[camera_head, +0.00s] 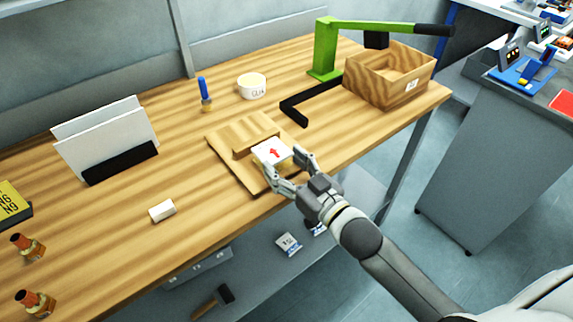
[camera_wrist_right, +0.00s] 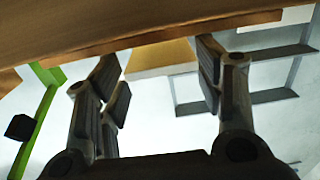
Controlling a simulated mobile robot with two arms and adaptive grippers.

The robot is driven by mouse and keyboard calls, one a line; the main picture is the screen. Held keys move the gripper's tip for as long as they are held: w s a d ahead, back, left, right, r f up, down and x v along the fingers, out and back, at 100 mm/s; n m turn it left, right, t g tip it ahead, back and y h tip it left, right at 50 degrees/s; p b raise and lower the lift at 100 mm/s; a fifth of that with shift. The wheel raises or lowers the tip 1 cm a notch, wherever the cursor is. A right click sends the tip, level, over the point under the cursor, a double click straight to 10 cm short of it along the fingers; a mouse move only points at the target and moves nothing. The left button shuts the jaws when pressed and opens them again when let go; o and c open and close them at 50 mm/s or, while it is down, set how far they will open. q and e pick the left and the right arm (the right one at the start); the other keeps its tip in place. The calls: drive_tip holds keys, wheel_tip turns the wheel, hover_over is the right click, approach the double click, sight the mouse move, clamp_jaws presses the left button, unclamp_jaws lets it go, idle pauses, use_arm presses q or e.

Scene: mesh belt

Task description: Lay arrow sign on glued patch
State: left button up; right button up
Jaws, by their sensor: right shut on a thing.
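The arrow sign (camera_head: 272,151) is a small white plate with a red arrow, in the head view. It lies flat over the near part of a wooden board (camera_head: 224,150), just in front of a raised wooden block (camera_head: 247,130). My right gripper (camera_head: 288,169) is shut on the sign, with a finger at either side. Whether the sign touches the surface under it I cannot tell. No glued patch shows; it may be under the sign. The right wrist view shows my two fingers (camera_wrist_right: 163,72) spread around a pale tan piece. My left gripper is not in view.
A glue tub (camera_head: 252,86) and blue-handled brush (camera_head: 205,95) stand behind the board. A black angle piece (camera_head: 296,110), wooden box (camera_head: 420,85) and green-armed stand (camera_head: 324,55) are right. A white block (camera_head: 162,211) lies left; the bench around it is clear.

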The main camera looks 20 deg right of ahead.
drive_tip(key=shift+f, duration=0.1)
drive_tip(key=shift+f, duration=0.5)
